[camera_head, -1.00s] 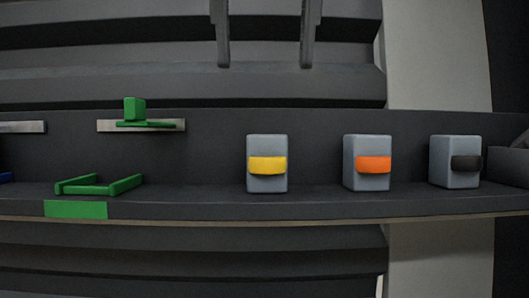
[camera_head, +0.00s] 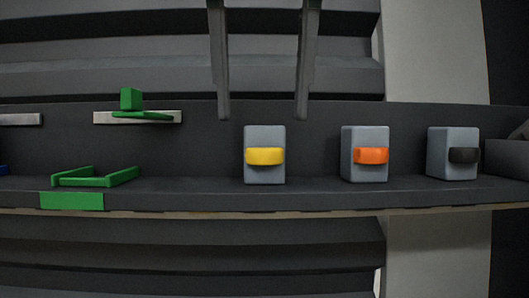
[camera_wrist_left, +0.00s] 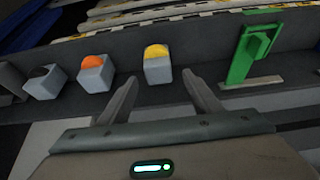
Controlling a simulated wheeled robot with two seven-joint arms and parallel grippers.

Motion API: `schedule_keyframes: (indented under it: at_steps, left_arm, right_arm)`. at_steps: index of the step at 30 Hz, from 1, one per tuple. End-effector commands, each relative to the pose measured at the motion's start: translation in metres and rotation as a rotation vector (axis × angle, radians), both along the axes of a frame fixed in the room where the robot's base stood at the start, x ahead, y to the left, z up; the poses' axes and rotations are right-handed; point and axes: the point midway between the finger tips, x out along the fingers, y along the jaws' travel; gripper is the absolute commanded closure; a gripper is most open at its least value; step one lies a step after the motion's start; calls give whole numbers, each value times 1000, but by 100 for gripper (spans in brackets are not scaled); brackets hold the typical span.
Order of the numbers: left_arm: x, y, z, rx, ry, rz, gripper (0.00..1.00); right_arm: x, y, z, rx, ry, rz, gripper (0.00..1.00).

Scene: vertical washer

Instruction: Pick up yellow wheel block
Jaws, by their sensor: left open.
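The yellow wheel block is a grey block (camera_head: 265,174) with a rounded yellow piece (camera_head: 265,156) on its front. It stands upright on the dark shelf, and it also shows in the left wrist view (camera_wrist_left: 158,69). My left gripper (camera_head: 263,117) is open and empty. Its two fingers hang down from the top of the head view, with the tips just above the block's top edge, one to each side. In the left wrist view the fingers (camera_wrist_left: 160,78) point toward the block, which shows between their tips. I see no contact.
Similar grey blocks with an orange wheel (camera_head: 371,156) and a black wheel (camera_head: 463,155) stand to the right. A green frame (camera_head: 95,181) lies on the shelf at left. A green handle piece (camera_head: 131,100) sits on a metal plate (camera_head: 166,117) above it.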

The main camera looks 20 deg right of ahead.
Motion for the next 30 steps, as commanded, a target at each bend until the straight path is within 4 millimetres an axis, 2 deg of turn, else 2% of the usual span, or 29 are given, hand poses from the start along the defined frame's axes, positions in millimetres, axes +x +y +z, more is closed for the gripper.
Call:
schedule_keyframes:
  at_steps: [15,30]
  left_arm:
    - [10,-5,-44,3,1,0,42]
    - [11,-6,-46,0,1,0,42]
  right_arm:
    - [1,1,15,1,-1,-1,69]
    - [1,0,15,0,-1,0,69]
